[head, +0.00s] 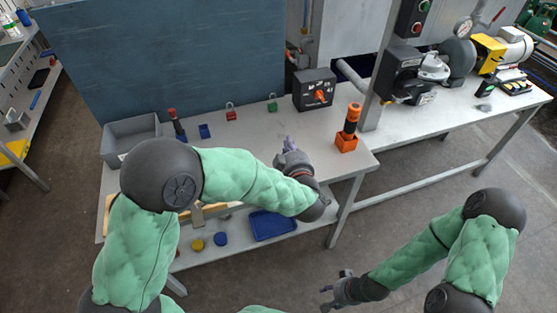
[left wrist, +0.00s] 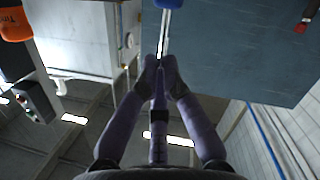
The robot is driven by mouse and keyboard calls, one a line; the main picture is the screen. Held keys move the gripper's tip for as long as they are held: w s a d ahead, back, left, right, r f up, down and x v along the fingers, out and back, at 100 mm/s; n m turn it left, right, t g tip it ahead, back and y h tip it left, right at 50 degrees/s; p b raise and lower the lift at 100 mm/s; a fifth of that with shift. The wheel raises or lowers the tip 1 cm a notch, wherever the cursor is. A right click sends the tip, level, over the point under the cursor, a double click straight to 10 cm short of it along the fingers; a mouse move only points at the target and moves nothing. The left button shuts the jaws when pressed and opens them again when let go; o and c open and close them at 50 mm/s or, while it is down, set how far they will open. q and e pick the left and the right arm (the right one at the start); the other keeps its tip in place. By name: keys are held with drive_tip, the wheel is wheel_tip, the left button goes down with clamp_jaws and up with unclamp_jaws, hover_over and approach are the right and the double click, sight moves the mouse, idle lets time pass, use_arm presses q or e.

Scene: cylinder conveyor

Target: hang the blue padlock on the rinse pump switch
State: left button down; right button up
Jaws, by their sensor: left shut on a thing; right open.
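The blue padlock (left wrist: 168,4) is at the top edge of the left wrist view, partly cut off, with its pale metal shackle reaching down to my fingertips. My left gripper (left wrist: 160,62) is shut on it. In the head view my left gripper (head: 290,144) is above the bench, in front of and left of the switch box; I cannot make out the padlock there. A dark switch box (head: 302,91) with an orange-red knob (head: 320,96) stands at the back of the bench; its labels are too small to read. My right gripper (head: 338,292) is open and empty, low over the floor.
A red padlock (head: 231,115) and a green padlock (head: 272,106) stand on the bench (head: 244,152), with a small blue object (head: 205,131) nearby. A grey bin (head: 118,145) is at the left. An orange holder (head: 346,142) with an orange-black cylinder stands at the right edge.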

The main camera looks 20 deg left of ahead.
use_arm(q)
drive_tip(key=shift+w+a+f+b, duration=0.4)
drive_tip(key=shift+a+f+b, duration=0.25)
drive_tip(key=shift+f, duration=0.8)
drive_tip(key=shift+w+a+f+b, duration=0.45)
drive_tip(key=shift+a+f+b, duration=0.15)
drive_tip(key=shift+f, duration=0.9)
drive_tip(key=shift+w+a+f+b, duration=0.4)
drive_tip(key=shift+a+f+b, duration=0.25)
drive_tip(key=shift+f, duration=0.8)
drive_tip(key=shift+f, duration=0.15)
drive_tip(key=c, duration=1.4)
unclamp_jaws()
